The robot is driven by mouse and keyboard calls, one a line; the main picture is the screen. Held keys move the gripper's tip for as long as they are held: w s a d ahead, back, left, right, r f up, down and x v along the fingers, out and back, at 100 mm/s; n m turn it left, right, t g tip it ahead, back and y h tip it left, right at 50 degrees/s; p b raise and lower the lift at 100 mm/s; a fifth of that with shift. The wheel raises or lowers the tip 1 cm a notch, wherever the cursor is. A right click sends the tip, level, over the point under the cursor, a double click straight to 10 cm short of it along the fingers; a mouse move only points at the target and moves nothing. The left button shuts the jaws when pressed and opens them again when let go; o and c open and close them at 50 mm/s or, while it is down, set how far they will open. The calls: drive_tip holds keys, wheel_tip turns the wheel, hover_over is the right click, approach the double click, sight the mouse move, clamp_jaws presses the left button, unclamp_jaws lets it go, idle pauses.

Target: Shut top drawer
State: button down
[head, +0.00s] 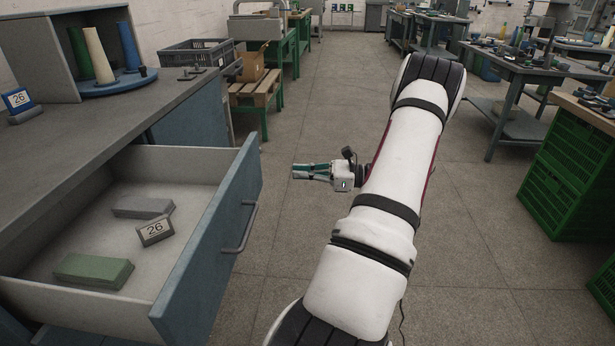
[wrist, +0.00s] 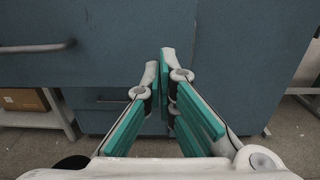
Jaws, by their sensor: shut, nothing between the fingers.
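The top drawer (head: 206,255) stands pulled out of the grey bench at the left in the head view. Its blue front has a grey bar handle (head: 241,228), and inside lie a green block, a grey block and a small tag marked 26. My gripper (head: 296,171) is shut and empty, to the right of the drawer front and apart from it. In the wrist view the teal fingers (wrist: 163,100) point at blue panels, and a bar handle (wrist: 38,48) shows at the upper left.
The bench top (head: 110,118) carries a round blue tray (head: 112,88) with several cones and a 26 sign (head: 20,103). A wooden pallet stand (head: 256,92) stands farther back. Green crates (head: 570,160) are at the right. The floor between is clear.

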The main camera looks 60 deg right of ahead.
sight(256, 171)
drive_tip(key=b+x, duration=0.2)
drive_tip(key=x, duration=0.7)
drive_tip(key=shift+w+a, duration=0.1)
drive_tip(key=shift+w, duration=0.1)
drive_tip(key=p+x, duration=0.1)
drive_tip(key=x, duration=1.4)
drive_tip(key=p+x, duration=0.1)
drive_tip(key=x, duration=1.5)
drive_tip(key=shift+w+a+f, duration=0.15)
drive_tip(key=shift+w+f, duration=0.05)
drive_tip(key=shift+w, duration=0.1)
drive_tip(key=shift+w+a, duration=0.15)
drive_tip(key=shift+w, duration=0.35)
drive_tip(key=shift+w+r, duration=0.1)
drive_tip(key=shift+a, duration=0.1)
